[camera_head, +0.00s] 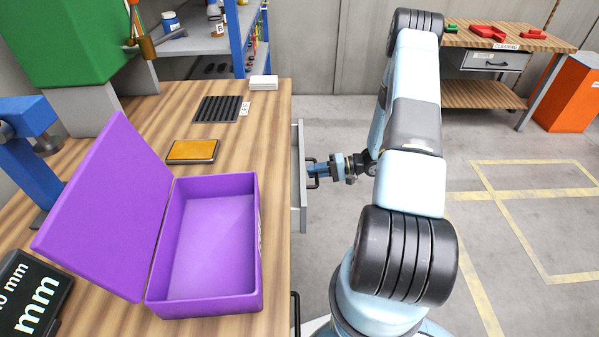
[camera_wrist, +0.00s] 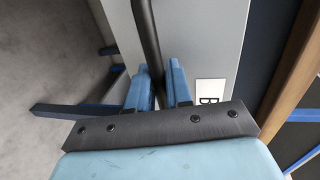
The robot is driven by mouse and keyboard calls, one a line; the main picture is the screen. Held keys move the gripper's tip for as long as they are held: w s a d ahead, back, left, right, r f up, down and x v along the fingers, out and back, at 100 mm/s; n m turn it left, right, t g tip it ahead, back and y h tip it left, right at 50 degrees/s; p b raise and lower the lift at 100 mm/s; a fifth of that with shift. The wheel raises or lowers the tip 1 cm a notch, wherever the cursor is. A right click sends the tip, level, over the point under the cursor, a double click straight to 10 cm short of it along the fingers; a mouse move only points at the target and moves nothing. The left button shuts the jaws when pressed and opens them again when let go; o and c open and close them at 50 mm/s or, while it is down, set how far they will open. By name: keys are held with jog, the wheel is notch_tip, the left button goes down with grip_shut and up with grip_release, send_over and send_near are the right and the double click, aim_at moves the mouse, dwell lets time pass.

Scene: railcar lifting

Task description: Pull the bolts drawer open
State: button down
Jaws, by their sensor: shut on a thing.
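The bolts drawer (camera_head: 300,180) has a grey front and shows at the right edge of the wooden workbench, standing out a little from it. In the wrist view its grey front (camera_wrist: 205,35) carries a white label (camera_wrist: 209,92) with a "B" visible; the rest of the label is hidden. A dark bar handle (camera_wrist: 146,38) runs between my fingers. My gripper (camera_wrist: 157,88) is shut on this handle. In the head view my gripper (camera_head: 318,171) meets the drawer front from the right. The inside of the drawer is mostly hidden.
An open purple box (camera_head: 210,235) stands on the workbench (camera_head: 270,120), near a yellow-topped case (camera_head: 193,151) and a black ribbed tray (camera_head: 220,109). Another handle (camera_head: 295,312) shows lower on the bench side. Floor right of the drawer is clear apart from my arm.

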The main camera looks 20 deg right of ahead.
jog(key=f+v, duration=0.2)
jog(key=v, duration=0.8)
jog(key=f+v, duration=0.2)
jog(key=v, duration=0.8)
jog(key=shift+s+d+f, duration=0.3)
jog(key=shift+s+d, duration=0.1)
jog(key=shift+d, duration=0.1)
jog(key=c, duration=1.3)
grip_release()
jog(key=shift+o, duration=0.4)
jog(key=shift+w, duration=0.1)
jog(key=shift+r, duration=0.1)
jog(key=v, duration=1.4)
jog(key=shift+w, duration=0.15)
